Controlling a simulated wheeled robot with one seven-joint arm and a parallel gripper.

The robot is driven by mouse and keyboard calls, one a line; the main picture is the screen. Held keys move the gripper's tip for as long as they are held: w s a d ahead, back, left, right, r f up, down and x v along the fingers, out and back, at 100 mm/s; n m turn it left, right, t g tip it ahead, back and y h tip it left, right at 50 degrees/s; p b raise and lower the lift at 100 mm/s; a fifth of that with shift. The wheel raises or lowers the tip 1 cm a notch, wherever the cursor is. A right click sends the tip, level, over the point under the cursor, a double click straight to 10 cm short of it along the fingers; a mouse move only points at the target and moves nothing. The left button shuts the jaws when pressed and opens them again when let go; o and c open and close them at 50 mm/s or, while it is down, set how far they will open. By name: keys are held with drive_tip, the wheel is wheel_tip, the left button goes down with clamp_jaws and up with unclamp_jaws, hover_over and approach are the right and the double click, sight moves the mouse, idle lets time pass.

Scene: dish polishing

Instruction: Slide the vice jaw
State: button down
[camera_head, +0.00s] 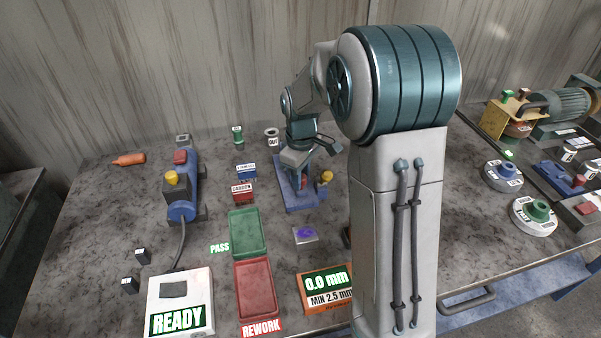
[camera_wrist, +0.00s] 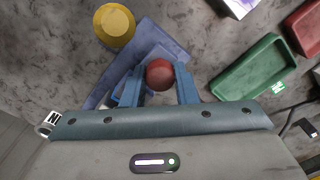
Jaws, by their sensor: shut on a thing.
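The blue vice (camera_head: 297,198) stands on the grey bench at mid-picture, below my arm. A yellow round knob (camera_head: 326,176) stands at its right side; the knob also shows in the wrist view (camera_wrist: 115,25). The vice's blue body (camera_wrist: 162,38) runs under my fingers in the wrist view. A red ball knob (camera_wrist: 159,74) sits between the two blue fingers of my gripper (camera_wrist: 159,88), which is shut on it. In the head view my gripper (camera_head: 303,177) is low over the vice and partly hides it. The jaw faces are not clear in either view.
A green tray (camera_head: 232,250) marked PASS and a red tray (camera_head: 240,305) marked REWORK lie in front left. A display (camera_head: 316,301) reads 0.0 mm, MIN 2.5 mm. A polisher (camera_head: 181,200) stands left. Small red and blue labelled blocks (camera_head: 242,198) stand left of the vice.

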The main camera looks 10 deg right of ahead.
drive_tip(key=shift+s+b, duration=0.35)
drive_tip(key=shift+s, duration=1.55)
drive_tip(key=c, duration=1.1)
unclamp_jaws()
drive_tip(key=shift+s, duration=0.15)
wheel_tip(320, 180, up, 14)
drive_tip(key=shift+f, duration=0.1)
